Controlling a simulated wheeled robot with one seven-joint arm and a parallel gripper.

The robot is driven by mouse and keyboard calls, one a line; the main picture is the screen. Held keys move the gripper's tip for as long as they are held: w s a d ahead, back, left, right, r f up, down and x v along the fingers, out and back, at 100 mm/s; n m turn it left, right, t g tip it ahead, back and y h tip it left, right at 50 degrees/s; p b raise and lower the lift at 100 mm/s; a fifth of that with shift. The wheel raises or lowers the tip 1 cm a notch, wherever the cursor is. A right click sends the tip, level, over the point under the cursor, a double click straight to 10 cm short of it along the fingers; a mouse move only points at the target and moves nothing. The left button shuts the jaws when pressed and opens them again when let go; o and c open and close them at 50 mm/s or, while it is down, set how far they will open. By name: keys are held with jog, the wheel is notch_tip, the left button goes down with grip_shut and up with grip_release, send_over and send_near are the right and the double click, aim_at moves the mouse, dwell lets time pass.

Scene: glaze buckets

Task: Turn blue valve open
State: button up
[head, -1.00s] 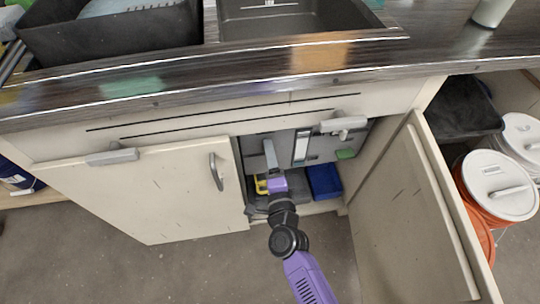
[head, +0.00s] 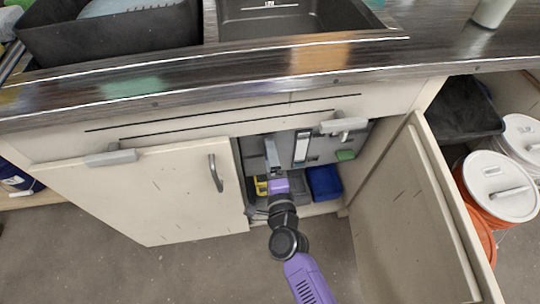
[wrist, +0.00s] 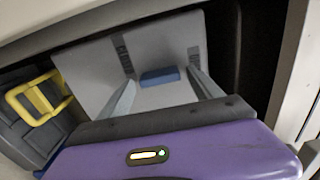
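The blue valve handle (wrist: 160,76) is a small blue bar set level on a grey panel (wrist: 95,75) inside the cabinet. In the wrist view it lies between my two fingertips. My gripper (wrist: 162,80) is open, with one grey finger to the left and one to the right of the handle. I cannot tell whether the fingers touch it. In the head view my gripper (head: 271,153) reaches through the open cabinet front under the sink, and the valve handle is not clearly seen there.
A dark case with a yellow handle (wrist: 40,98) stands to the left of my gripper. A blue bin (head: 324,183) sits to the right on the cabinet floor. The open right door (head: 415,215) and closed left door (head: 140,195) flank my arm. White-lidded buckets (head: 498,187) stand far right.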

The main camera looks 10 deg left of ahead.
jog(key=v, duration=0.8)
jog(key=shift+p, duration=0.3)
jog(key=shift+w, duration=0.1)
